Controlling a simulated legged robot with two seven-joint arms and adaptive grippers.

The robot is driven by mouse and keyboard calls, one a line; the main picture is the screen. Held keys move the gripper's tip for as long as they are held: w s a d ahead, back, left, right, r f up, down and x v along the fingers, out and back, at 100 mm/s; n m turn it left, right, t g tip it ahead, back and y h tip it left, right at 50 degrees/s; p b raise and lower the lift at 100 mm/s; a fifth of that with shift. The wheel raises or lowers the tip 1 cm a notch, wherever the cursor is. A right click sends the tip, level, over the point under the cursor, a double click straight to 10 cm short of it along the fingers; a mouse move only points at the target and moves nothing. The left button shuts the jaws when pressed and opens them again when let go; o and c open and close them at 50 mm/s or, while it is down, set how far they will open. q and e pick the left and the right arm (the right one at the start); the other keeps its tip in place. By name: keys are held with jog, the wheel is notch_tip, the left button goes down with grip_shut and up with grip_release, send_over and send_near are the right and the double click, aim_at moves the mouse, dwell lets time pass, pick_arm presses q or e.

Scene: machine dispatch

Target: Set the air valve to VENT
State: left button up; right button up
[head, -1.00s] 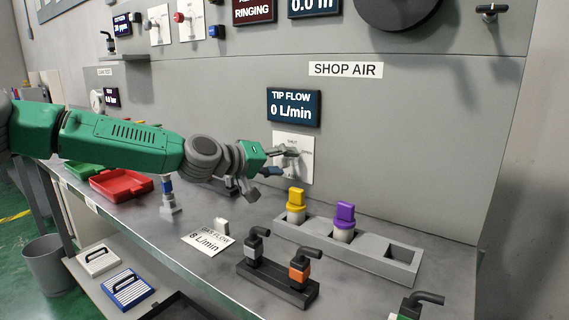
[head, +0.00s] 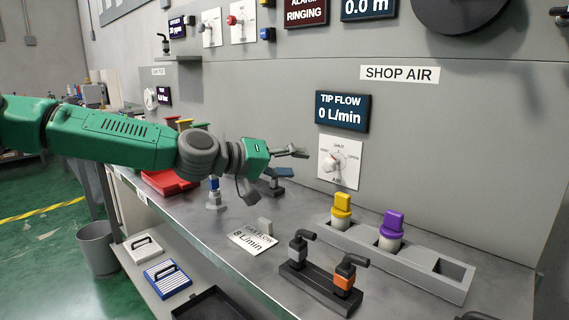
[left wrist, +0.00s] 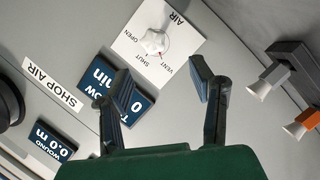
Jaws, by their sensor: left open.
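The air valve (head: 335,163) is a white knob on a white plate marked VENT, SHUT and OPEN, on the grey panel below the tip flow display. In the left wrist view the knob (left wrist: 153,42) shows upside down, with a thin red mark on its side toward the VENT label. My left gripper (head: 276,172) is open and empty, left of the valve plate in the head view. In the left wrist view its fingertips (left wrist: 160,70) stand apart, and the knob shows beyond them, not touched. My right gripper is not in view.
The tip flow display (head: 342,112) reads 0 L/min. Below the valve, a grey rack (head: 420,275) holds yellow and purple-capped pieces. A black stand (head: 310,284) with two hooked fittings is in front. A gas flow card (head: 252,240) lies on the bench.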

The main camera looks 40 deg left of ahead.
pick_arm(q)
jog(key=shift+v, duration=1)
jog(key=shift+s, duration=0.1)
